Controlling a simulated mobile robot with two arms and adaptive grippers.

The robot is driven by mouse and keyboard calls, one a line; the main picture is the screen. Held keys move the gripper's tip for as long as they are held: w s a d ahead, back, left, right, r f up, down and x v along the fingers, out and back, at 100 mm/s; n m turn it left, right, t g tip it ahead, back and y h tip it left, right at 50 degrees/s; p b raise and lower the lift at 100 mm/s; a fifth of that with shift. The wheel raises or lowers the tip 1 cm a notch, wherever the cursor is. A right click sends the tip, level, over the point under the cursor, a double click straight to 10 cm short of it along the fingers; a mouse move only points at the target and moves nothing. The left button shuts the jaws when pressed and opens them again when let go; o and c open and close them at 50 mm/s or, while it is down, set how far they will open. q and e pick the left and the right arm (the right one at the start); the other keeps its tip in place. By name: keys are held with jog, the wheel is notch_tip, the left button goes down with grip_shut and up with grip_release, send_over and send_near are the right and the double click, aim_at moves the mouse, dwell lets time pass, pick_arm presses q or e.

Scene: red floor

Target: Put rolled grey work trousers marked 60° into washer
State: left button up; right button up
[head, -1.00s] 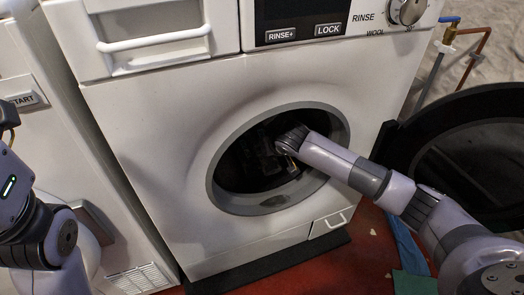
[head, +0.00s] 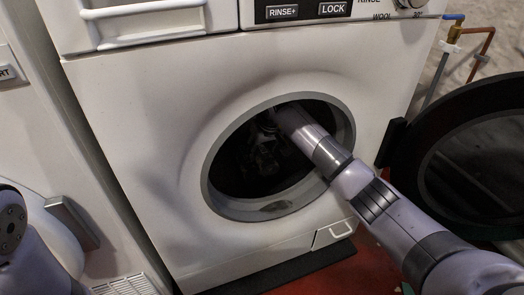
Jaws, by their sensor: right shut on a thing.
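The white washer (head: 130,150) stands in the middle with its round door opening (head: 216,196) facing me. My right arm reaches in from the right through this opening. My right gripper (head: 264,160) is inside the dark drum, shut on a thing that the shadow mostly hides. The rolled grey work trousers and their 60° mark cannot be made out clearly. Of my left arm only a part shows at the left edge; its gripper is out of view.
The washer's dark round door (head: 470,160) hangs open at the right, close to my right arm. A second white machine (head: 40,130) stands at the left. Pipes (head: 455,32) run up the wall at the upper right. Red floor (head: 345,268) shows below the washer.

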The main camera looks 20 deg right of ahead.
jog(key=shift+f, duration=0.55)
jog(key=o, duration=1.5)
